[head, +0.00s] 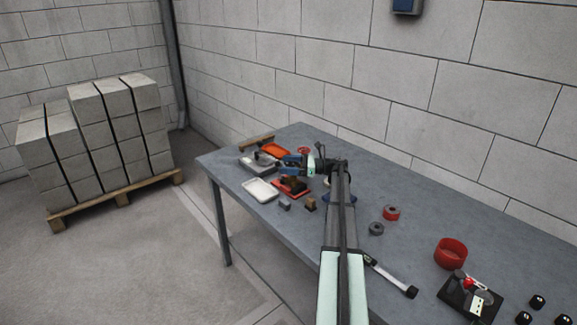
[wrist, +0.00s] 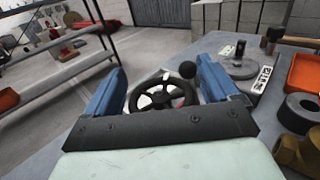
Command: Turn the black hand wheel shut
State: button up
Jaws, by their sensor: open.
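The black hand wheel (wrist: 141,101) shows in the wrist view, ahead of my gripper and between its two blue jaws. It has spokes, a round rim and a black ball knob (wrist: 188,69) at its upper right. Something white and red shows behind the spokes. My gripper (wrist: 161,76) is open, with one jaw on each side of the wheel; I cannot tell whether either jaw touches the rim. The dark gripper body hides the near part of the wheel. In the head view my gripper (head: 303,162) is over the table's far part, and I cannot make out the wheel there.
The grey table (head: 415,200) holds a white tray (head: 260,191), an orange tray (head: 275,150), a red cup (head: 451,253) and small parts. In the wrist view a dark ring (wrist: 299,113) and a brass fitting (wrist: 300,153) lie right of my gripper. A block wall stands behind the table.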

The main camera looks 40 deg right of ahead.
jog(key=c, duration=1.1)
jog(key=shift+o, duration=0.2)
jog(key=shift+a+r+m+t+h, duration=0.1)
jog(key=shift+m+t+h, duration=0.95)
jog(key=shift+h, duration=0.35)
jog(key=shift+w+d+m+t+h, duration=0.1)
jog(key=shift+d+m+t+h, duration=0.1)
jog(key=shift+m+t+h, duration=0.4)
jog(key=shift+w+d+m+t+h, duration=0.1)
jog(key=shift+d+m+t+h, duration=0.15)
jog(key=shift+m+h, duration=0.65)
jog(key=shift+n, duration=0.25)
jog(key=o, duration=1.1)
jog(key=shift+c, duration=0.2)
jog(key=shift+s, duration=0.1)
